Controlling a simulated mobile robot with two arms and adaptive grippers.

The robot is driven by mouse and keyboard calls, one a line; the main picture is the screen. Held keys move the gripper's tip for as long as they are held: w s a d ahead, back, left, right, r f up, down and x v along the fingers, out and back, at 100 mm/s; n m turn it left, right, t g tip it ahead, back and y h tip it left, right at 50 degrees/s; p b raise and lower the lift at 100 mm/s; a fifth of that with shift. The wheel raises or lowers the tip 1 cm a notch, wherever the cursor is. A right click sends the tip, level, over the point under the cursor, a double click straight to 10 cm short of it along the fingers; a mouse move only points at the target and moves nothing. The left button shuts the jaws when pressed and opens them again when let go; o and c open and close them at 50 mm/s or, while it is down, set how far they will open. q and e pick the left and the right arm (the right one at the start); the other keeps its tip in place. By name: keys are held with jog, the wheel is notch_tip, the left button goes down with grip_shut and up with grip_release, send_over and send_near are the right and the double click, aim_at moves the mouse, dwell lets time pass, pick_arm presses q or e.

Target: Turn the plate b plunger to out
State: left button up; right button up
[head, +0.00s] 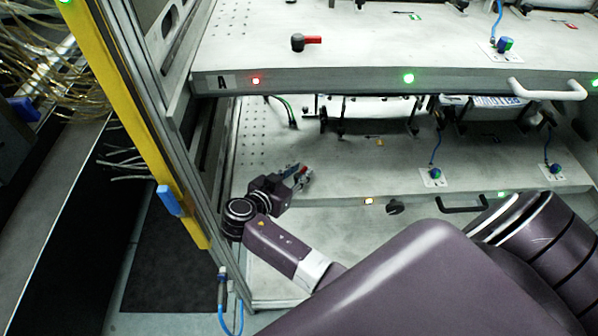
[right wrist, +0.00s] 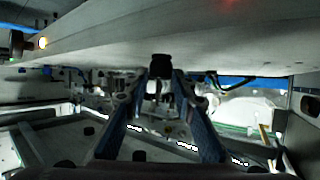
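My right gripper (head: 299,176) is at the left part of the lower plate (head: 345,182), under the upper plate marked A. Its two fingers look apart. A small red part shows between and beside them, likely the handle of the plate b plunger (head: 305,171), mostly hidden by the gripper. In the right wrist view a black knob (right wrist: 161,62) stands between the fingertips of my right gripper (right wrist: 162,80); I cannot tell whether they touch it. Which way the plunger is turned cannot be made out. My left gripper is not in view.
The upper plate (head: 350,72) overhangs the lower one and carries a plunger with a red handle (head: 312,40). A yellow post (head: 130,110) stands at the left. A black knob (head: 393,207) and black handle (head: 462,207) are on the lower front edge.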

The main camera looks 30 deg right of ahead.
grip_shut()
